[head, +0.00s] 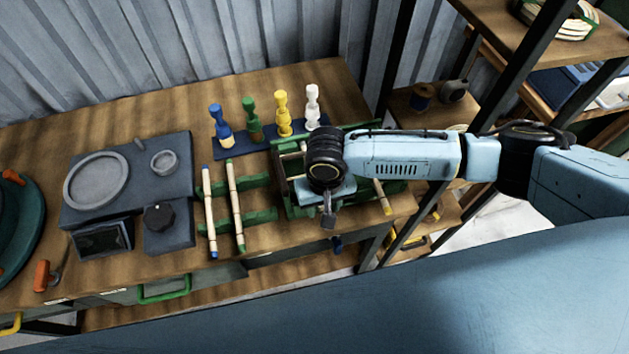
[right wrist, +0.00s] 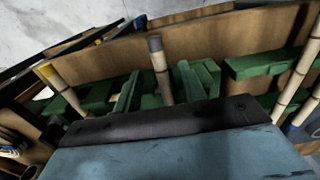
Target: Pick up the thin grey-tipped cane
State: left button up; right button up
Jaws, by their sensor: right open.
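The grey-tipped cane (right wrist: 160,72) stands out in the right wrist view, with its grey end up and its lower part hidden behind my gripper housing. Green rack pieces (right wrist: 193,82) are on either side of it. In the head view my arm covers that spot, and I cannot make the cane out clearly. My right gripper (head: 328,214) is open above the green rack (head: 283,190), close to the cane; its fingertips are not clear in the wrist view, and I see no cane held. My left gripper is not in view.
A yellow-tipped cane (head: 383,197) lies right of my gripper. A blue-tipped cane (head: 209,210) and a green-tipped cane (head: 235,205) lie on green supports to the left. Several coloured figures stand on a dark blue strip (head: 232,148) behind. A black shelf post (head: 400,222) rises at the right.

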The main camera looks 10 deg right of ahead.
grip_shut()
jog(key=shift+r, duration=0.1)
dwell(0.4)
